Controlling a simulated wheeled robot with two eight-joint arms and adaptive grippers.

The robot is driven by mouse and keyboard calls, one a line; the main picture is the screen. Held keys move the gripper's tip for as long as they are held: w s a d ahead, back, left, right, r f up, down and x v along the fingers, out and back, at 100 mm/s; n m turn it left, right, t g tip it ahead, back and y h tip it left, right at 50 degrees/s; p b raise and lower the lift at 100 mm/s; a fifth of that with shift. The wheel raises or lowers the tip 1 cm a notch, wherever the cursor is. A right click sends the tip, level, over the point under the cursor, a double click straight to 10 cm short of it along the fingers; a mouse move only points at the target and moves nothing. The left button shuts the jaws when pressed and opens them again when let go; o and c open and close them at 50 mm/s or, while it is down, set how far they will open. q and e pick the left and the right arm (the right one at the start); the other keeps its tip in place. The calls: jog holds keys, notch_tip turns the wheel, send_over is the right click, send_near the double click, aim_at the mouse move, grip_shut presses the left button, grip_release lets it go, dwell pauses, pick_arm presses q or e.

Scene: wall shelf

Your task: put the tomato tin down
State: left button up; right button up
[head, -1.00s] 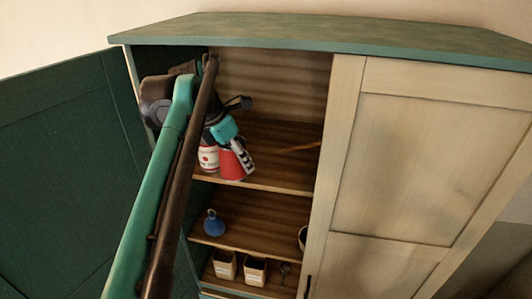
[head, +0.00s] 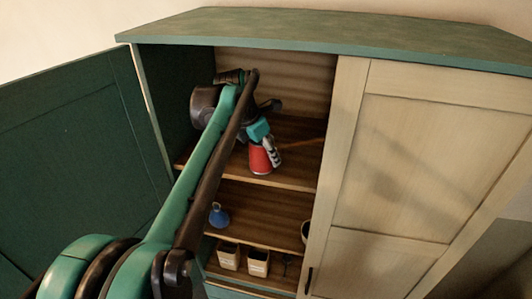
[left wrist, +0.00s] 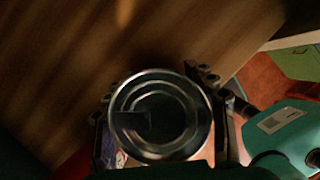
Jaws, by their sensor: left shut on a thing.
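The tomato tin is the red tin (head: 260,160) at the front of the upper shelf in the head view. My left gripper (head: 268,147) is shut on it, its fingers across the tin's upper right side. The tin looks about upright; I cannot tell whether its base touches the board. The left wrist view looks onto the round metal end of the tin (left wrist: 160,115), with dark fingers on both sides. My left forearm hides part of the shelf to the left. My right gripper is not in view.
The upper shelf (head: 300,176) has bare wood right of the tin. Below are a blue flask-like object (head: 218,216) and pale boxes (head: 258,262). The green door (head: 75,150) stands open at left; the pale door (head: 410,150) covers the right side.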

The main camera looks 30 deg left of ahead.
pick_arm(q)
jog(key=shift+f, duration=0.1)
jog(key=o, duration=1.5)
jog(key=shift+o, duration=0.2)
